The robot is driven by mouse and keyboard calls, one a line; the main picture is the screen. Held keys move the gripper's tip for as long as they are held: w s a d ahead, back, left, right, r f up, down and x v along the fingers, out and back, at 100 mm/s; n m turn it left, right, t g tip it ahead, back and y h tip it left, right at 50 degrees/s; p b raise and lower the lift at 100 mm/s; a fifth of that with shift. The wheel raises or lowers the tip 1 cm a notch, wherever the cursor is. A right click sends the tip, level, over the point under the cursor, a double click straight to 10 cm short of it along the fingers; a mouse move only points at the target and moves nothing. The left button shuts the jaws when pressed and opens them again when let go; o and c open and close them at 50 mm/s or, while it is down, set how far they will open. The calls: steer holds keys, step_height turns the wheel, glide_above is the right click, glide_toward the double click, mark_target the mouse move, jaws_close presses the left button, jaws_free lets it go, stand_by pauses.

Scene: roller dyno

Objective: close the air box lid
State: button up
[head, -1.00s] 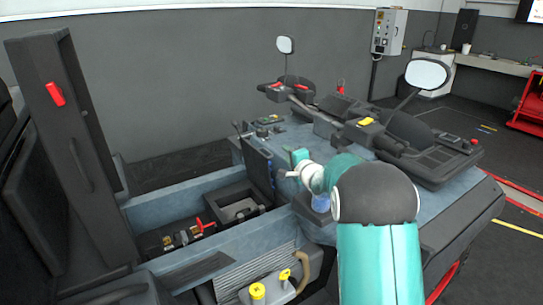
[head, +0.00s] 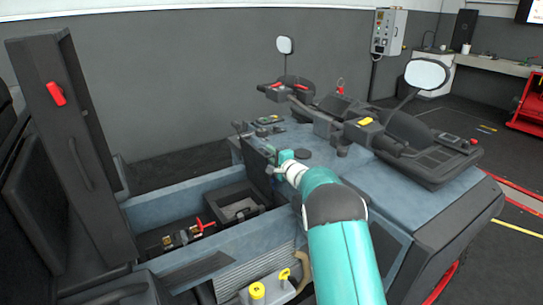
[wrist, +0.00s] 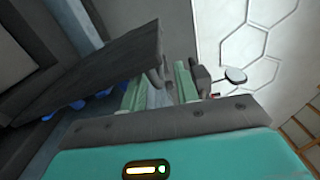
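In the wrist view a dark, flat panel, apparently the air box lid (wrist: 95,68), stands tilted up, with blue parts (wrist: 75,106) under it. Its upper right end is close to the left finger; I cannot tell whether they touch. My gripper (wrist: 163,80) has its two pale green fingers apart, with part of the scene showing between them and no clear grasp. In the head view my gripper (head: 281,161) is low over the vehicle's blue-grey body, at the right end of the open compartment. My arm hides part of the body there.
The open compartment (head: 178,190) holds a grey tray and red-handled parts. A tall dark seat-like panel (head: 70,140) stands upright at left. Handlebars (head: 365,130) and mirrors rise behind my gripper.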

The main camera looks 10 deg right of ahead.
jaws_close()
steer(key=shift+a, duration=0.2)
steer(key=shift+s+a+n, duration=0.15)
steer(key=shift+a+n, duration=0.15)
steer(key=shift+a, duration=0.15)
steer(key=s+a+f+n, duration=0.3)
steer(key=a+f+n, duration=0.2)
steer(key=a, duration=0.3)
steer(key=s+a+f+n, duration=0.3)
steer(key=a+f+n, duration=0.2)
steer(key=a, duration=0.3)
steer(key=shift+s, duration=0.35)
steer(key=shift+a, duration=0.1)
